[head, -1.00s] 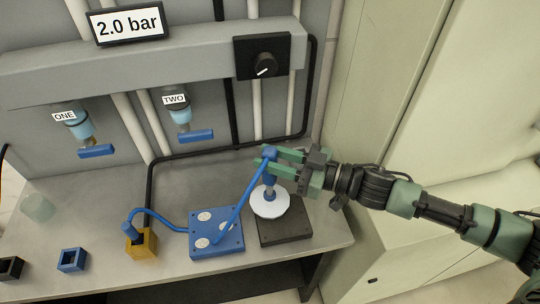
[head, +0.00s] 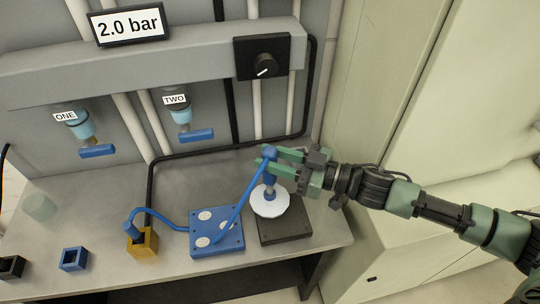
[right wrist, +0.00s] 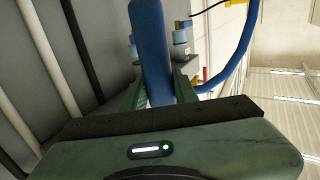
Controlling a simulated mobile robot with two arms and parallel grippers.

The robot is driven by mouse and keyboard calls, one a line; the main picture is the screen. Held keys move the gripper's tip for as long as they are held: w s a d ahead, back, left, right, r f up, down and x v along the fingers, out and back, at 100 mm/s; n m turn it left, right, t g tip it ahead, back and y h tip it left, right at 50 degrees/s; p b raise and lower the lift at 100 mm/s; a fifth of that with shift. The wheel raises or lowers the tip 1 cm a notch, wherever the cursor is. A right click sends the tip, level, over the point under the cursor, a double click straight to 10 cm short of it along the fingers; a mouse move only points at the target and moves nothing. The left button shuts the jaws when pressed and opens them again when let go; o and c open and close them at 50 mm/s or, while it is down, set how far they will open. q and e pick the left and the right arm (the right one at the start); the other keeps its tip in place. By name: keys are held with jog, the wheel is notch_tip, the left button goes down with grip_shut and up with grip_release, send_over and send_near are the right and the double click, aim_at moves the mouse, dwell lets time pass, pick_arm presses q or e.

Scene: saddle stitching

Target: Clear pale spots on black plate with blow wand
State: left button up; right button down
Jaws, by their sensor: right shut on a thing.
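My right gripper (head: 268,163) is shut on the blue blow wand (head: 270,183), which stands upright in its fingers. The wand's round white disc (head: 270,203) is at its lower end, over the black plate (head: 285,228). The disc hides part of the plate, and I cannot tell whether it touches it. No pale spots show on the bare part of the black plate. In the right wrist view the blue wand (right wrist: 151,50) rises between the green fingers. My left gripper is not in view.
The blue plate (head: 217,243) with several pale round spots lies left of the black plate. A blue holder (head: 73,259) and a black holder (head: 10,268) stand further left. Valves ONE (head: 97,151) and TWO (head: 197,136), a black knob (head: 264,58) and a 2.0 bar display (head: 128,26) are behind.

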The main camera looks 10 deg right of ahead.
aim_at(270, 149)
jog(key=p, duration=0.3)
dwell(5.7)
notch_tip(270, 149, up, 5)
jog(key=p, duration=0.5)
jog(key=shift+r, duration=0.15)
notch_tip(270, 149, up, 3)
jog(key=p, duration=0.3)
dwell(0.6)
